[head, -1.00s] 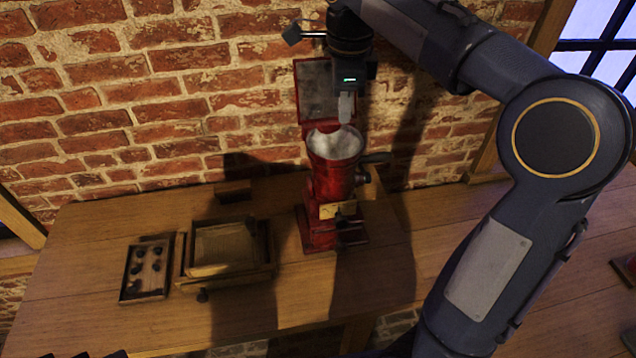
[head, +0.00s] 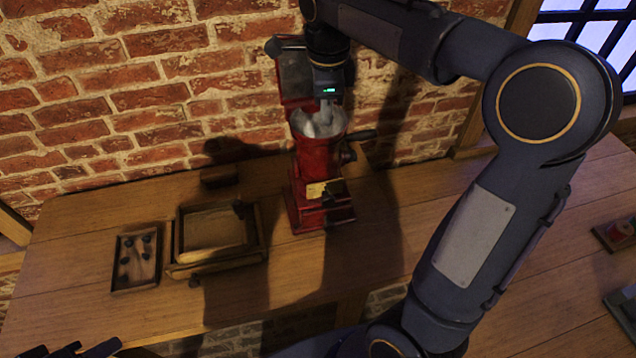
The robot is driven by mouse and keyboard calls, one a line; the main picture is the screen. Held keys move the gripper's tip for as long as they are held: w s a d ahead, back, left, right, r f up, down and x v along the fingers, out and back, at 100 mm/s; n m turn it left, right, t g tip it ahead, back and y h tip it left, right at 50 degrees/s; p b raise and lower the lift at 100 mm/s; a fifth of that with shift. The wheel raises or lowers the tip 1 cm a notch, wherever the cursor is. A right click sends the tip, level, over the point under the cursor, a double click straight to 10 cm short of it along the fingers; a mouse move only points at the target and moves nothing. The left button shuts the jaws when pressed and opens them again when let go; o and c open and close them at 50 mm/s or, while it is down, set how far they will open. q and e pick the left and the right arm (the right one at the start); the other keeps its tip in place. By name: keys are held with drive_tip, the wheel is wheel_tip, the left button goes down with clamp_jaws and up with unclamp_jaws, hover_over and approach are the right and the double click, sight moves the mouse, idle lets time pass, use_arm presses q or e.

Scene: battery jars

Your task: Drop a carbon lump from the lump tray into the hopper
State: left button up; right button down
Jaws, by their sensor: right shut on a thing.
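The lump tray (head: 118,284) is a small dark wooden tray at the left of the bench, with several black carbon lumps (head: 146,238) in it. The hopper (head: 333,124) is the pale-lined open cup on top of the red machine (head: 311,168). My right gripper (head: 326,106) points down at the hopper mouth, its fingertips at or just inside the rim. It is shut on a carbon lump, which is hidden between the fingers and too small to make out. Dark parts, apparently of my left gripper (head: 92,350), show at the bottom left edge; its jaws cannot be read.
A wooden box (head: 177,270) with a shallow inside stands between the lump tray and the red machine. The machine's hinged red lid stands open behind the hopper, close to my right gripper. A crank sticks out at its right. The bench front is clear.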

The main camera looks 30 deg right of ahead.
drive_tip(key=c, duration=1.3)
unclamp_jaws()
drive_tip(key=shift+r, duration=0.1)
wheel_tip(320, 180, up, 8)
drive_tip(key=shift+s+a+f, duration=0.15)
drive_tip(key=shift+s+f, duration=0.05)
drive_tip(key=shift+s, duration=0.15)
drive_tip(key=s+a+f+n+t+y+b, duration=0.2)
drive_tip(key=s+a+f+n, duration=0.1)
drive_tip(key=s+f+n, duration=0.7)
drive_tip(key=s+a+f+n+t+y+b, duration=0.2)
drive_tip(key=s+a+f+n, duration=0.1)
drive_tip(key=s+f+n, duration=0.8)
drive_tip(key=shift+s+a+t, duration=0.2)
drive_tip(key=shift+a+t, duration=0.1)
drive_tip(key=shift+a, duration=0.05)
